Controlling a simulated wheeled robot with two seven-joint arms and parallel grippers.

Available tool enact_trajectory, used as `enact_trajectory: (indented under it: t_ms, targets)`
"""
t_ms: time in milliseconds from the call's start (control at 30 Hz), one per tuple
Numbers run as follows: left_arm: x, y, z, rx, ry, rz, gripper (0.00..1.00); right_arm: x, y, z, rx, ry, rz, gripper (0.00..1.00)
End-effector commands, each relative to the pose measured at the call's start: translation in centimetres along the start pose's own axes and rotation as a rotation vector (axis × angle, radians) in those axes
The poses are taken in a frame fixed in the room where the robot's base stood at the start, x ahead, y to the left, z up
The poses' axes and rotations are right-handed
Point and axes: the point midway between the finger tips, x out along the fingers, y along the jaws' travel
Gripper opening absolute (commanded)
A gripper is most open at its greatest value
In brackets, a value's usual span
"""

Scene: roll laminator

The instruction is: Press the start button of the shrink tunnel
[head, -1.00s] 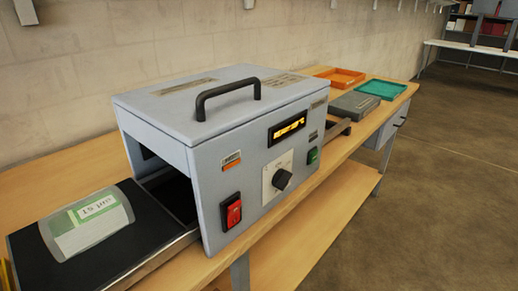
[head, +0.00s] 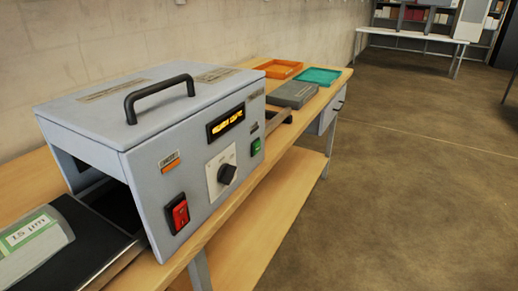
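The grey shrink tunnel (head: 165,145) stands on the wooden bench in the head view, with a black handle on its lid. Its front panel carries a lit amber display (head: 225,124), a black rotary knob (head: 227,174), a red rocker switch (head: 177,213) at the lower left and a small green button (head: 256,146) at the right. The green button looks unobstructed; its label is too small to read. Neither of my grippers is in view.
A black infeed bed (head: 85,258) with a labelled grey-green package (head: 32,240) lies at the left. Orange (head: 279,68) and teal (head: 320,76) trays and a grey box (head: 293,94) sit farther along the wooden bench (head: 225,240). The floor to the right is clear.

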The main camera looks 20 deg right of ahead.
Motion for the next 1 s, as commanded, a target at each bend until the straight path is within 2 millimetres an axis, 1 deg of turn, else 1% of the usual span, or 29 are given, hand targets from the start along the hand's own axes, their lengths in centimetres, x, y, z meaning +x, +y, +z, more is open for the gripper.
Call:
enact_trajectory:
  t_ms: [33,67,100,1000]
  targets:
    - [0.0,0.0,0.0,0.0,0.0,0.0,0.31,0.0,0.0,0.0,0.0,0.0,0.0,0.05]
    - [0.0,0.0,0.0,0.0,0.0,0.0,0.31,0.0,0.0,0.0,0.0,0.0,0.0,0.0]
    - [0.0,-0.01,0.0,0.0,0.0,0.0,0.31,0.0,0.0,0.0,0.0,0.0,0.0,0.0]
    - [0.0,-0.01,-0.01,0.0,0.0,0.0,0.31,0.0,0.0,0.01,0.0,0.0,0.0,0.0]
